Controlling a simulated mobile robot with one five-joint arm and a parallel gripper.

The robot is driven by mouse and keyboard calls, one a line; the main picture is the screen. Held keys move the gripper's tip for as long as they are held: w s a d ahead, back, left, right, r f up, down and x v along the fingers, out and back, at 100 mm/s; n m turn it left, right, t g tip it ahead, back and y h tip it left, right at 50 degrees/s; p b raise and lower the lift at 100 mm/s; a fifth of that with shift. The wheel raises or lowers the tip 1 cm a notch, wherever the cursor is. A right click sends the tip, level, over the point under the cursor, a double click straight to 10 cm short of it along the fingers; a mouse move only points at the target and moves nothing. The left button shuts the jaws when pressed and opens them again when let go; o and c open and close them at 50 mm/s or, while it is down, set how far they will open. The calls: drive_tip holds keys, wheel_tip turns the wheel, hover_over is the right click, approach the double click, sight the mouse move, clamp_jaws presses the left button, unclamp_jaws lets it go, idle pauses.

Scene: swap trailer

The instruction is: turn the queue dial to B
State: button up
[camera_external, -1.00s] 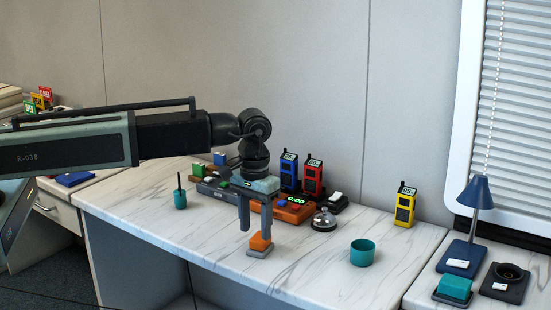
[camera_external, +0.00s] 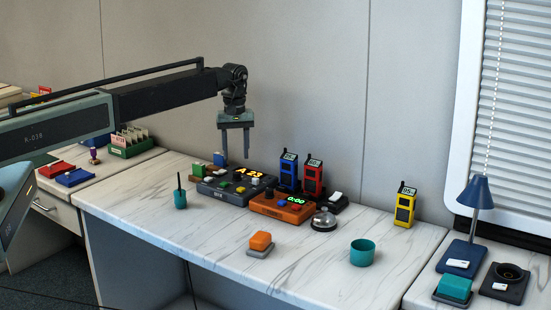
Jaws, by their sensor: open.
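A dark console (camera_external: 233,194) with a lit amber display (camera_external: 249,174) reading about "A-23" sits at the back left of the marble counter. It has small green and yellow buttons on top. I cannot make out a dial with an A or B mark for sure at this size; a dark knob (camera_external: 269,193) shows between this console and the orange box. My gripper (camera_external: 235,156) is open and empty, pointing down. It hangs above the dark console or slightly behind it, apart from it.
An orange box (camera_external: 283,209) with a green "0:00" display stands to the right. The front is mostly clear.

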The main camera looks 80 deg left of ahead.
sight(237, 172)
wheel_tip(237, 172, down, 6)
drive_tip(key=b, duration=0.5)
drive_tip(key=shift+f, duration=0.2)
drive_tip(key=shift+r, duration=0.1)
clamp_jaws()
